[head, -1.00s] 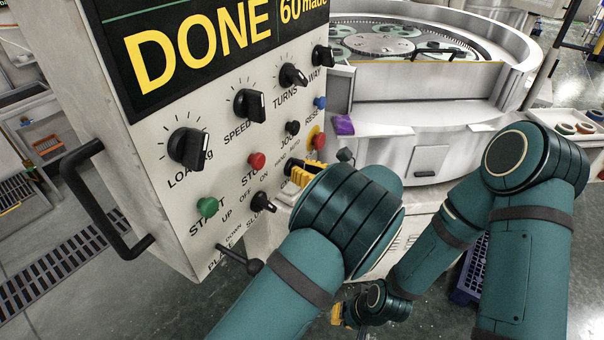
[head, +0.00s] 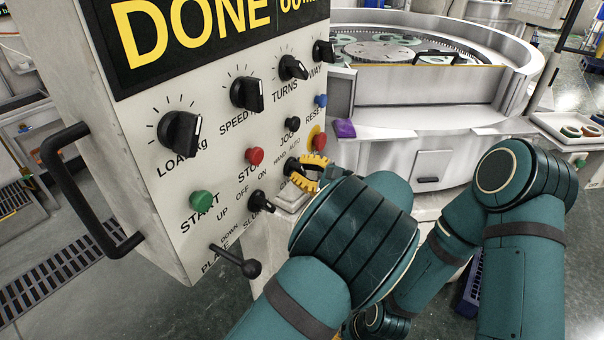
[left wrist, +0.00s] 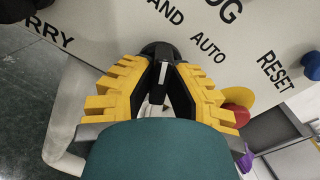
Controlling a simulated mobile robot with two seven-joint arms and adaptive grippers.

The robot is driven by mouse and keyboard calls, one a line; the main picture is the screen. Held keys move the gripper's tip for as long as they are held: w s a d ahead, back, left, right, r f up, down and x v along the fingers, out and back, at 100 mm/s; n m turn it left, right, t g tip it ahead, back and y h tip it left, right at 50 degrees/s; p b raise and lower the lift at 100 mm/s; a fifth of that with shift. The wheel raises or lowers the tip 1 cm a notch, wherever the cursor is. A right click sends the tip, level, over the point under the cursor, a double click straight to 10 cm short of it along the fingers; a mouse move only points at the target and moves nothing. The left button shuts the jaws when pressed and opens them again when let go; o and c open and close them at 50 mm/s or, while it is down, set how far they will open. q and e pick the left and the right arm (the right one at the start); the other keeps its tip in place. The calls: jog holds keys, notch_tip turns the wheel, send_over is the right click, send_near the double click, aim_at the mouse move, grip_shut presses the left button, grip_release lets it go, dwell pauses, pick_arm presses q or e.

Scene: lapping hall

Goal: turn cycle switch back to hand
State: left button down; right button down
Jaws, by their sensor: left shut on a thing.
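The cycle switch (head: 291,167) is a black knob by the HAND and AUTO labels on the pale control panel. My left gripper (head: 306,171) is at the panel with its yellow fingers around the knob. In the left wrist view, the knob (left wrist: 160,67) with a white mark sits between the two fingertips (left wrist: 159,78), which are shut on it. HAND is printed above the knob and AUTO to its upper right. I cannot tell for certain which label the mark points to.
A red stop button (head: 255,156), a green start button (head: 202,200), a red button on yellow (head: 318,138) and a black lever (head: 246,266) are near on the panel. The panel's handle (head: 90,190) sticks out left. The round lapping machine (head: 420,100) stands behind.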

aim_at(287, 130)
dwell(0.3)
pick_arm(q)
jog(key=c, duration=0.9)
grip_release()
jog(key=shift+a, duration=0.15)
jog(key=shift+c, duration=0.2)
jog(key=shift+r, duration=0.1)
notch_tip(287, 130, up, 9)
jog(key=shift+w+r, duration=0.1)
jog(key=shift+r, duration=0.35)
jog(key=shift+f, duration=0.1)
